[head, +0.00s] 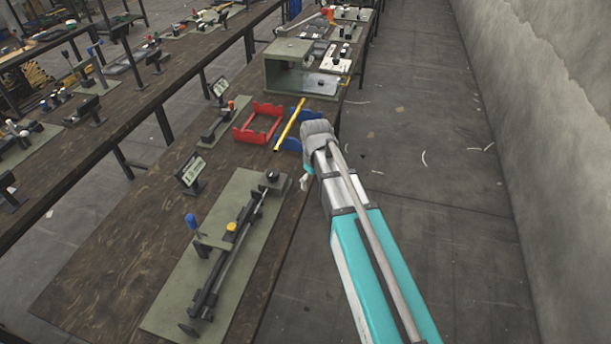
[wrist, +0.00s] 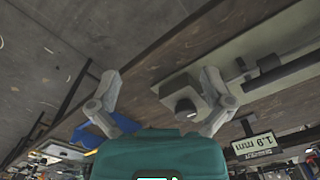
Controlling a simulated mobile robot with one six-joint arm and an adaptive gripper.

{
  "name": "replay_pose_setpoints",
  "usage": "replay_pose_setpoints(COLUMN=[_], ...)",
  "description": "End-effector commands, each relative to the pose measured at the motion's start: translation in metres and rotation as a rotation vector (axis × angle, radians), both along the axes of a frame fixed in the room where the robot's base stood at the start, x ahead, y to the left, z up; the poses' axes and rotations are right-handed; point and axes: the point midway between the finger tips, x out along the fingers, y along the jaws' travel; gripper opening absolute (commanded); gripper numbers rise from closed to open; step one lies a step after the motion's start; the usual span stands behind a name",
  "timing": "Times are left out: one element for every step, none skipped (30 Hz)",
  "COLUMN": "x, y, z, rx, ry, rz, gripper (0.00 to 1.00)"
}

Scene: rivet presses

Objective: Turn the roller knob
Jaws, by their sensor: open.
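A long dark roller device (head: 228,255) lies on a pale green baseplate (head: 170,310) on the near bench. A dark round knob (head: 271,176) on a small block stands at its far end, and I take it as the roller knob. In the wrist view this knob (wrist: 186,107) shows at the end of its grey block, close to my right-hand finger. My gripper (wrist: 160,84) is open and empty, and its fingers are apart. In the head view my gripper (head: 304,182) is mostly hidden behind my arm, just right of the knob, past the bench edge.
A red holder (head: 258,122), a yellow rod (head: 290,124) and a blue holder (head: 289,144) lie beyond.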

Motion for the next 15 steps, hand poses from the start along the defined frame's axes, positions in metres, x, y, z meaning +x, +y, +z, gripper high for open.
replay_pose_setpoints(x=[-0.008,-0.011,-0.015,-0.018,-0.021,-0.025,-0.028,-0.032,-0.036,-0.039,-0.042,-0.046,-0.049,-0.052,-0.057], y=[-0.005,-0.008,-0.011,-0.013,-0.016,-0.019,-0.022,-0.024,-0.027,-0.029,-0.032,-0.035,-0.037,-0.039,-0.043], z=[-0.006,-0.007,-0.009,-0.011,-0.012,-0.014,-0.016,-0.018,-0.020,-0.021,-0.023,-0.025,-0.027,-0.028,-0.030], rx=[0.000,0.000,0.000,0.000,0.000,0.000,0.000,0.000,0.000,0.000,0.000,0.000,0.000,0.000,0.000], ry=[0.000,0.000,0.000,0.000,0.000,0.000,0.000,0.000,0.000,0.000,0.000,0.000,0.000,0.000,0.000], rz=[-0.022,-0.035,-0.053,-0.066,-0.079,-0.098,-0.111,-0.124,-0.143,-0.155,-0.169,-0.187,-0.200,-0.214,-0.232], gripper=[1.00,1.00,1.00,1.00,1.00,1.00,1.00,1.00,1.00,1.00,1.00,1.00,1.00,1.00,1.00])
